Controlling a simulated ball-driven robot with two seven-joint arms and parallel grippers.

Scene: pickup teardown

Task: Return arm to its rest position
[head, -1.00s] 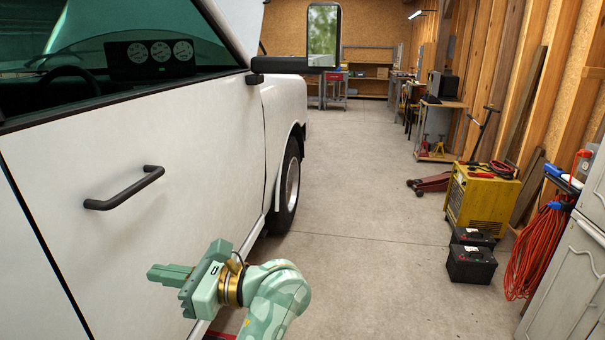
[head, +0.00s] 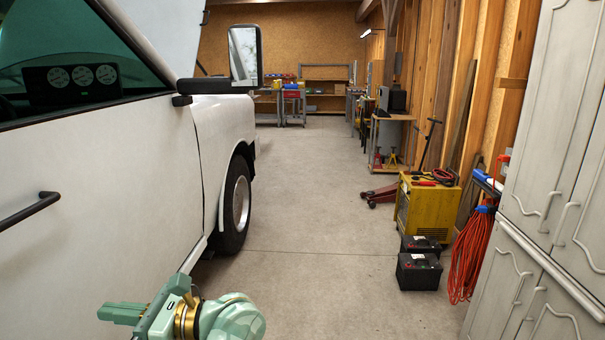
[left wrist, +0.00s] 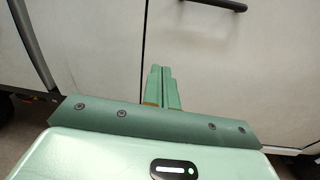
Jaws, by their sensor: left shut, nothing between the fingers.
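My left gripper (head: 122,313) is pale green and shows at the bottom left of the head view, pointing left towards the white pickup (head: 120,160). Its fingers are together with nothing between them. In the left wrist view the shut fingers (left wrist: 161,88) point at the lower part of the truck's white door (left wrist: 110,60). The black door handle (head: 30,210) is above and to the left of the gripper in the head view, apart from it. My right gripper is not in view.
The concrete floor (head: 310,210) is clear ahead. On the right are two black batteries (head: 419,271), a yellow charger box (head: 426,210), a red floor jack (head: 379,195), orange cable (head: 470,255) and pale cabinets (head: 545,140). The truck's mirror (head: 244,55) juts out ahead.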

